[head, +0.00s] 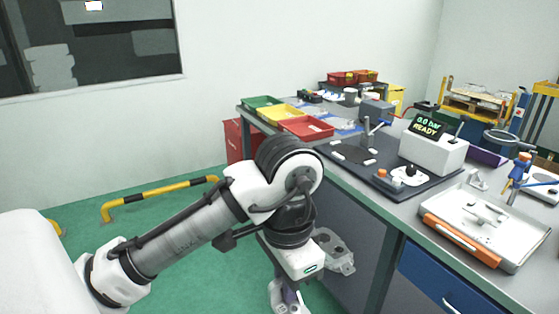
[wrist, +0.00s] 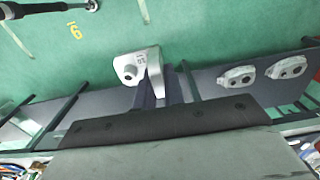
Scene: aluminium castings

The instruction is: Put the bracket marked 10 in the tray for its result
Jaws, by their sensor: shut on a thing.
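My gripper (wrist: 160,90) is shut on a light grey metal bracket (wrist: 132,68), seen at the upper middle of the wrist view. The bracket has a round boss and an upright plate with small dark characters, too small to read surely. In the head view my gripper (head: 289,296) is low, beside the bench, with part of the bracket (head: 276,292) at the bottom edge. On the bench top, a green tray (head: 262,102), a yellow tray (head: 280,115) and a red tray (head: 306,129) stand in a row at the far left end.
A test unit (head: 433,152) reading 0.0 bar READY stands on a dark mat. A white tray (head: 508,253) with an orange front holds metal parts at right. Grey castings (wrist: 237,76) (wrist: 287,67) lie apart in the wrist view. A yellow rail (head: 160,193) crosses the green floor.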

